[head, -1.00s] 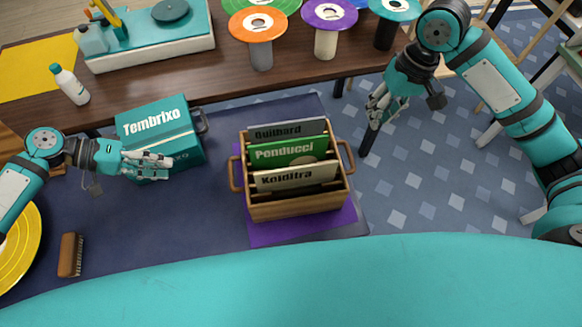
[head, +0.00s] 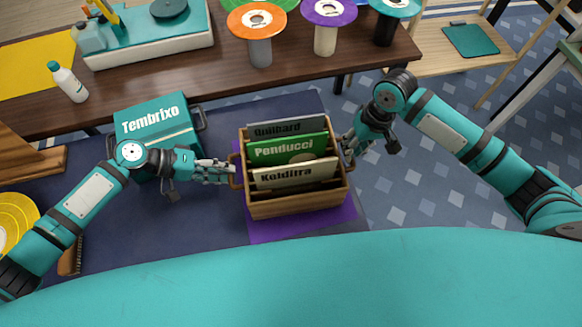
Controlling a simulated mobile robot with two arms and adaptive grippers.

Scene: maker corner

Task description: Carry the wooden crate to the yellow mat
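The wooden crate (head: 300,207) stands upright on a purple mat (head: 262,229) on the dark blue surface, with several record sleeves in it. It has a handle on its left and right sides. The yellow mat (head: 38,68) lies at the left end of the brown table at the back. My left gripper (head: 232,173) is at the crate's left handle, its fingers apart. My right gripper (head: 347,150) is at the right handle, its fingers apart and partly hidden by its own wrist. I cannot tell whether either touches its handle.
A teal Tembrixo box (head: 152,118) stands left of the crate, partly behind my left arm. A white bottle (head: 70,83) and a turntable (head: 150,42) stand beside the yellow mat. Spindles with coloured discs (head: 257,22) line the back table. A brush (head: 70,262) lies at lower left.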

